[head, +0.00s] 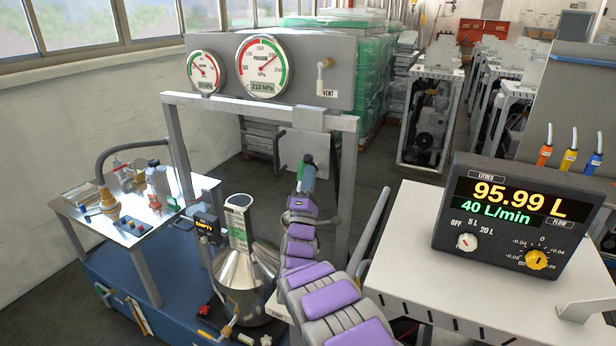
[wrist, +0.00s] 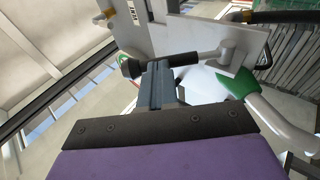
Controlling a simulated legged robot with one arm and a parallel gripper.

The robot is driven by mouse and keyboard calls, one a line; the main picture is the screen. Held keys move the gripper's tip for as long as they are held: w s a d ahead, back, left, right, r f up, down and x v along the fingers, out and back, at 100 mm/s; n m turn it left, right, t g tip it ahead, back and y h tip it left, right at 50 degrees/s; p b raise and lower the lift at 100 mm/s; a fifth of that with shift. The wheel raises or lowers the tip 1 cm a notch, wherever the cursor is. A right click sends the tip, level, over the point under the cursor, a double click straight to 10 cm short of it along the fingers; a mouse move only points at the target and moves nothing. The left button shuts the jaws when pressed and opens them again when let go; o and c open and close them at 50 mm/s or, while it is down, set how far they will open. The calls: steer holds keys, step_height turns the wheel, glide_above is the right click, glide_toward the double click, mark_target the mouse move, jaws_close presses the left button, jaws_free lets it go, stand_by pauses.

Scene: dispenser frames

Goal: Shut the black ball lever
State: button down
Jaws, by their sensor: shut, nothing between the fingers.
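The rod runs right to a pale round fitting on a light panel (wrist: 195,38). My gripper (wrist: 156,68) is shut and empty, its tip across the rod just right of the ball. I cannot tell whether it touches. In the head view my gripper (head: 307,166) is in front of the grey panel (head: 300,145) under the gauges and hides most of the lever.
A gauge board (head: 330,90) with two dials and a vent tap sits above on a grey frame (head: 347,180). A steel vessel (head: 238,280) stands left of my arm. A black display box (head: 525,220) reading 95.99 L and 40 L/min stands on the right bench.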

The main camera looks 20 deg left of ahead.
steer(key=r+g+p, duration=0.1)
steer(key=p, duration=0.2)
steer(key=w+r+m+g+h+p, duration=0.1)
steer(key=g+p, duration=0.1)
steer(key=p, duration=0.1)
steer(key=w+r+g+h+p, duration=0.1)
steer(key=r+p, duration=0.1)
steer(key=p, duration=0.2)
steer(key=shift+d+m, duration=0.1)
steer(key=shift+m, duration=0.3)
steer(key=w+g+p, duration=0.1)
steer(key=p, duration=0.3)
steer(key=w+r+g+p, duration=0.1)
steer(key=g+p, duration=0.1)
steer(key=p, duration=0.3)
steer(key=shift+w+r+m, duration=0.1)
steer(key=shift+r+m, duration=0.05)
steer(key=shift+m, duration=0.25)
steer(key=shift+w+g+p, duration=0.15)
steer(key=shift+g+p, duration=0.35)
steer(key=shift+p, duration=0.6)
steer(key=shift+d+f, duration=0.2)
